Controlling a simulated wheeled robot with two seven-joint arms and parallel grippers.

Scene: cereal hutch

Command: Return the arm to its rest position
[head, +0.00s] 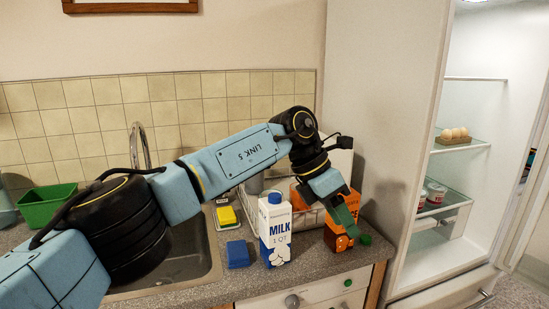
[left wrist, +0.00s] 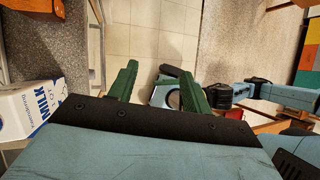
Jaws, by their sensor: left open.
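My left arm reaches across from the left in the head view. Its gripper (head: 352,228) points down and right, in front of the orange carton (head: 338,237) at the counter's right end. I cannot tell whether it touches the carton. In the left wrist view the two green fingers (left wrist: 158,88) are apart with nothing between them, and tiled floor shows beyond. Another of my arms shows at the right of that view, but I cannot make out my right gripper.
A milk carton (head: 275,230) stands upright left of the orange carton. A blue sponge (head: 238,254) lies left of it, near the sink (head: 190,272). A dish rack (head: 305,220) stands behind the cartons. The open fridge (head: 455,230) is at right. A green tub (head: 46,206) sits far left.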

